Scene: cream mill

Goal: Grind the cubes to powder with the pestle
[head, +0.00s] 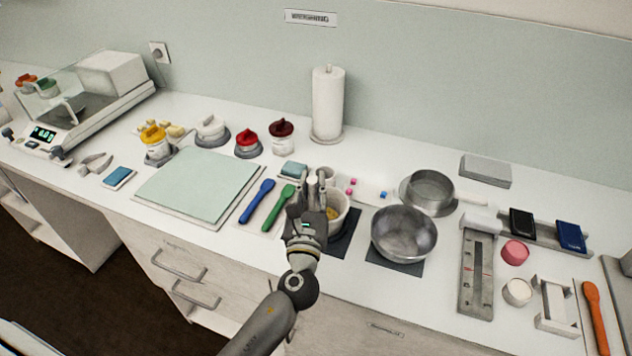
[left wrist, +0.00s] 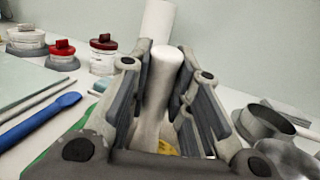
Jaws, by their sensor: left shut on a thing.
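The white pestle (left wrist: 158,95) stands between the fingers of my left gripper (left wrist: 172,90), which is shut on it. In the head view my left gripper (head: 316,190) is over the white mortar (head: 342,218), with the pestle's top (head: 326,174) showing just behind the fingers. The mortar stands on a dark mat. A bit of yellow (head: 333,213) shows inside it, and yellow also shows low between the fingers in the left wrist view (left wrist: 168,148). The pestle's lower end is hidden. Small pink cubes (head: 350,187) and a blue cube (head: 384,194) lie on the counter behind the mortar. My right gripper is not in view.
A metal bowl (head: 404,237) stands right of the mortar, with a sieve (head: 428,188) behind it. A green spatula (head: 279,208) and a blue spatula (head: 257,202) lie to the left. A paper roll (head: 328,105) stands at the back.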

